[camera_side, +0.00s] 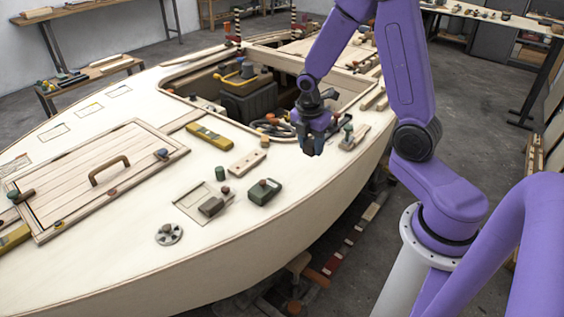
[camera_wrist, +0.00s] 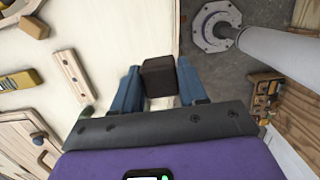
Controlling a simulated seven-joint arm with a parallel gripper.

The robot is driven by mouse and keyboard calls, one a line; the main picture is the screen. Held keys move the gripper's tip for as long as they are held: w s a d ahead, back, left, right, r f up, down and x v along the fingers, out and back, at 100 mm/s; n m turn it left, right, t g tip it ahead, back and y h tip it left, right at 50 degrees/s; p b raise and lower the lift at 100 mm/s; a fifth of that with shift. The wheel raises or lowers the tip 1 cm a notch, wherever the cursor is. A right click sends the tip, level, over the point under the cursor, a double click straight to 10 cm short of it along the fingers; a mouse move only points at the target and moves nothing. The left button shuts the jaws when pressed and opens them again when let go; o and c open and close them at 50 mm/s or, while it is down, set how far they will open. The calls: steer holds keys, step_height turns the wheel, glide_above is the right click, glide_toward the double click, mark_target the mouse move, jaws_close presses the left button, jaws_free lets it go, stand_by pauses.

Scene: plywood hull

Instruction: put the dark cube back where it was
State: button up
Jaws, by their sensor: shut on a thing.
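My gripper (camera_side: 313,143) is shut on the dark cube (camera_wrist: 159,77), which sits between the two blue fingers in the wrist view. In the side view the cube (camera_side: 308,147) shows small and dark at the fingertips, partly covered by them. The gripper holds it in the air near the right-hand edge of the pale plywood deck (camera_side: 130,245). A rectangular outlined patch (camera_side: 184,209) on the deck has a dark block with a knob at its right side. Several empty outlined rectangles (camera_side: 90,110) lie at the far left. I cannot tell which spot was the cube's.
A green block with a knob (camera_side: 264,194), a green cylinder (camera_side: 220,173), a holed wooden strip (camera_side: 247,161) and a yellow level (camera_side: 209,136) lie on the deck. Behind them is an open cockpit with a black toolbox (camera_side: 248,99). A handled hatch panel (camera_side: 75,190) is at left.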

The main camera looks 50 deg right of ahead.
steer(key=w+d+f, duration=0.2)
steer(key=w+f, duration=0.2)
steer(key=w, duration=0.3)
glide_above(283, 164)
steer(key=f, duration=0.5)
steer(key=shift+s+a+f, duration=0.15)
steer(key=shift+a, duration=0.15)
steer(key=shift+f, duration=0.3)
steer(key=shift+w+f, duration=0.2)
steer(key=shift+f, duration=1.25)
steer(key=shift+f, duration=0.15)
steer(key=o, duration=0.9)
steer(key=shift+o, duration=0.2)
